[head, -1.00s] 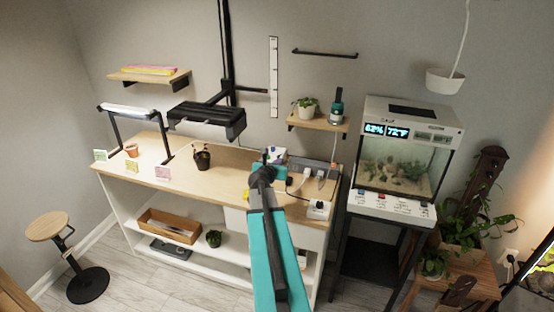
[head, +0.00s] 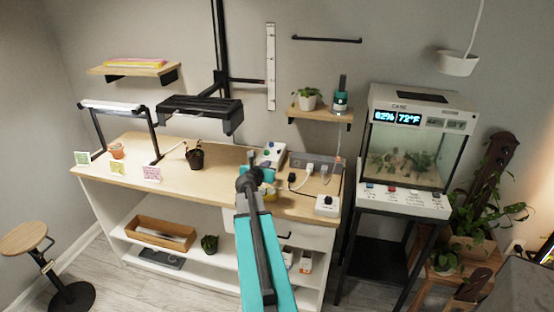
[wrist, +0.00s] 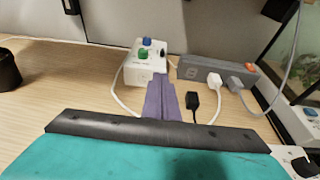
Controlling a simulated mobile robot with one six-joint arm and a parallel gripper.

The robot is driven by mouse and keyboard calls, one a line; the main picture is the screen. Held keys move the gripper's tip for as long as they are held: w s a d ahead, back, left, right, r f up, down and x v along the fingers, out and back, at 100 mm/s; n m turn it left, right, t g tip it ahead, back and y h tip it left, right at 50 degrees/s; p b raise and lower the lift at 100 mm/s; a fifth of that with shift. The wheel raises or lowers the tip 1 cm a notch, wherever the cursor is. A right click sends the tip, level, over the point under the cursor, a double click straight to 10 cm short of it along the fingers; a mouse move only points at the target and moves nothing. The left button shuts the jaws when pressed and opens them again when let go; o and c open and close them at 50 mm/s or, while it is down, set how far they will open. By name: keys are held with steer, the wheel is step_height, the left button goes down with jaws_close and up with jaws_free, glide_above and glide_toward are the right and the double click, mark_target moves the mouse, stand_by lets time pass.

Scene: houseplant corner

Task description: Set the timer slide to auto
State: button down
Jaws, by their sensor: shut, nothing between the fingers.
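A white control box (wrist: 146,62) with a green knob, a blue knob and a small black part stands on the wooden bench; it also shows in the head view (head: 271,153). A second white box (head: 327,205) with a black dial sits near the bench's right front corner, partly cut off in the wrist view (wrist: 297,160). I cannot tell which is the timer, and no slide or auto mark is readable. My gripper (wrist: 160,84) is shut and empty, its tips pointing toward the first box's near side. I cannot tell whether they touch it.
A grey power strip (wrist: 206,70) with plugs, cables and an orange switch lies right of the first box. A black plug (wrist: 193,102) lies nearby. A dark pot (head: 195,158) stands left, and a terrarium (head: 405,150) stands right.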

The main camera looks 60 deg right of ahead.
steer(key=shift+s+d, duration=0.1)
steer(key=shift+s, duration=0.05)
steer(key=p, duration=0.2)
glide_toward(278, 151)
steer(key=shift+w+d+f, duration=0.2)
steer(key=shift+d+f, duration=0.6)
steer(key=shift+f, duration=0.3)
steer(key=shift+w+d+p, duration=0.2)
steer(key=shift+d, duration=0.45)
steer(key=shift+w+d+p, duration=0.15)
steer(key=shift+w+d, duration=0.1)
steer(key=shift+d, duration=0.4)
steer(key=shift+w+d+p, duration=0.2)
steer(key=shift+d, duration=0.45)
steer(key=shift+w+d+p, duration=0.3)
steer(key=shift+d+p, duration=0.05)
steer(key=shift+d, duration=0.5)
steer(key=shift+a, duration=0.15)
